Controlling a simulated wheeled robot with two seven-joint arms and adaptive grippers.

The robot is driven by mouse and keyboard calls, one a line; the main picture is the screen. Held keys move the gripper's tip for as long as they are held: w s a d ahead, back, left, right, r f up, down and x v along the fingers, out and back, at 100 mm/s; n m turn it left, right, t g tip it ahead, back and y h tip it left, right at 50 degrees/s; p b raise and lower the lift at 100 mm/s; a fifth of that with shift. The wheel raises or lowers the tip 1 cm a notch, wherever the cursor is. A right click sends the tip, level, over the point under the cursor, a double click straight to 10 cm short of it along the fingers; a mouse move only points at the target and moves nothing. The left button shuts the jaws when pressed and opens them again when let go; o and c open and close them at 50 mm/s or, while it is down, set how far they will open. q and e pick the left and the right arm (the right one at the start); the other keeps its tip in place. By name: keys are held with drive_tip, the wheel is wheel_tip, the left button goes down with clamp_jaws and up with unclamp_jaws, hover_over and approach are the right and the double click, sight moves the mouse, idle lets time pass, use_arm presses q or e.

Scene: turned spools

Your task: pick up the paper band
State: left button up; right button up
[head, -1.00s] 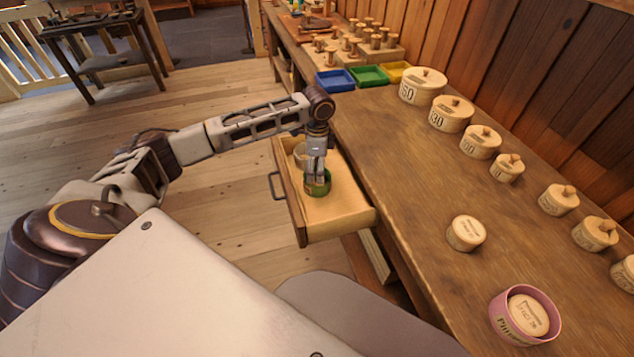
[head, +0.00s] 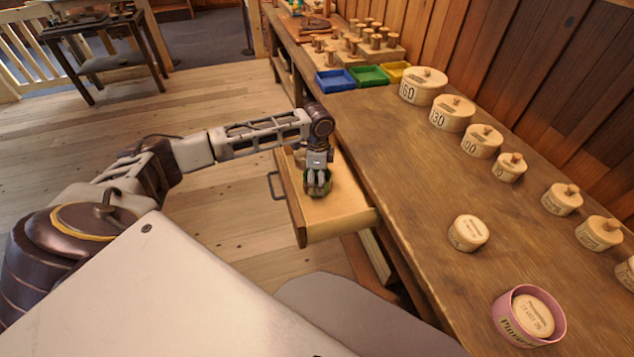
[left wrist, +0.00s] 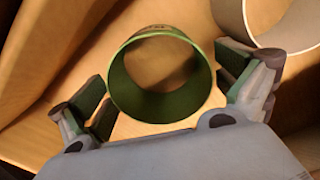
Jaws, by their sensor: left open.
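A green paper band (left wrist: 160,106), an open ring, stands in the pulled-out drawer. In the head view the green band (head: 318,190) is mostly hidden by my left gripper (head: 318,183). My left gripper is open, pointing down at the band. In the left wrist view its fingers are on either side of the ring, with a gap on the left; contact on the right is unclear. A second, pale band (left wrist: 262,22) stands beside it in the drawer. A pink band (head: 510,318) on the bench surrounds a light wooden piece. My right gripper is not in view.
The drawer (head: 345,222) is open below the bench (head: 410,170), its walls close around my gripper. Lidded round boxes (head: 452,113) line the bench's back. A small round piece (head: 467,233) stands alone. Blue, green and yellow trays (head: 335,80) and several spools are farther off.

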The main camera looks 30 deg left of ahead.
use_arm(q)
drive_tip(key=shift+c, duration=1)
drive_tip(key=c, duration=0.5)
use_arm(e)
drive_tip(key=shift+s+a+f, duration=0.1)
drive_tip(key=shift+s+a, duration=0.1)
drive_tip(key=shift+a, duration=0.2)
